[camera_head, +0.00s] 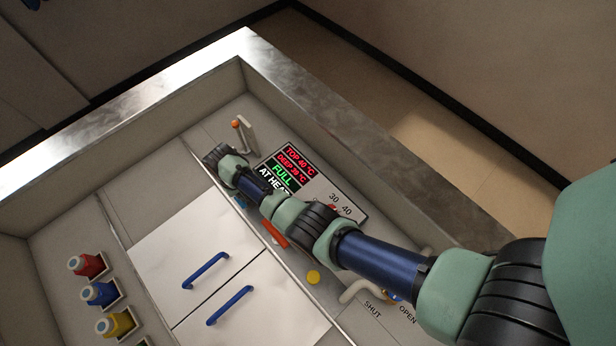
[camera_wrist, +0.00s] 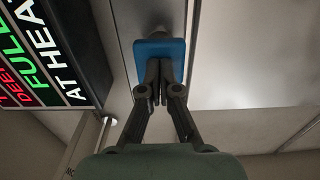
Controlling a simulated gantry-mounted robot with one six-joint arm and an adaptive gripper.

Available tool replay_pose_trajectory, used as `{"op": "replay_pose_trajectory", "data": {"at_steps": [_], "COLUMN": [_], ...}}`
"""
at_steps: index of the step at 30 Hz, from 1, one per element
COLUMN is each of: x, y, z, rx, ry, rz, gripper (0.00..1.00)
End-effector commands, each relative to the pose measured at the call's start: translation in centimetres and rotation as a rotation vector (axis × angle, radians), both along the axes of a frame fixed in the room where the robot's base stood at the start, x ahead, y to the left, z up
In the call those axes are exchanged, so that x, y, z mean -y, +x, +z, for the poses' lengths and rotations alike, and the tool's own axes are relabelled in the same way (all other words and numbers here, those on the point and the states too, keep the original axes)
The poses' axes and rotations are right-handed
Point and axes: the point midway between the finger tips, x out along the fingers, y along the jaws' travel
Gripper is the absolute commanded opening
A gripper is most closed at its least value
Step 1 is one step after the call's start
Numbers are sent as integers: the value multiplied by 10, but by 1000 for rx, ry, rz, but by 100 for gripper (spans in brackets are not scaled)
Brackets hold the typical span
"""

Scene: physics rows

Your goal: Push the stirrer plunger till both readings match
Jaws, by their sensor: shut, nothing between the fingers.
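The readout panel (camera_head: 287,170) shows TOP 40 °C and DEEP 39 °C in red, FULL in green and AT HEAT in white. It shows in part in the wrist view (camera_wrist: 45,50). In the wrist view my gripper (camera_wrist: 158,65) is shut and empty, its fingertips against or just in front of a blue square block (camera_wrist: 150,47). This block is probably the stirrer plunger; I cannot tell whether the tips touch it. In the head view my wrist hides the fingers, and only a small blue piece (camera_head: 241,201) shows beside it.
White lids with blue handles (camera_head: 206,270) lie left of my arm. Red, blue and yellow bottles (camera_head: 116,324) stand at the lower left. An orange-tipped lever (camera_head: 243,133) stands above the panel. A yellow button (camera_head: 313,277) and an OPEN/SHUT lever (camera_head: 354,291) lie near my forearm.

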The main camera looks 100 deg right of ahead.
Motion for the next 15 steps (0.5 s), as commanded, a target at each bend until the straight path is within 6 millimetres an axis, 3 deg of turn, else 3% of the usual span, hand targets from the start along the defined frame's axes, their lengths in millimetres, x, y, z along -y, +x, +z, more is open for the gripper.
{"op": "replay_pose_trajectory", "data": {"at_steps": [1,15], "x": [0,0], "y": [0,0], "z": [10,54], "rx": [-1,-1], "ry": [1,1], "rz": [0,0], "gripper": [0,0]}}
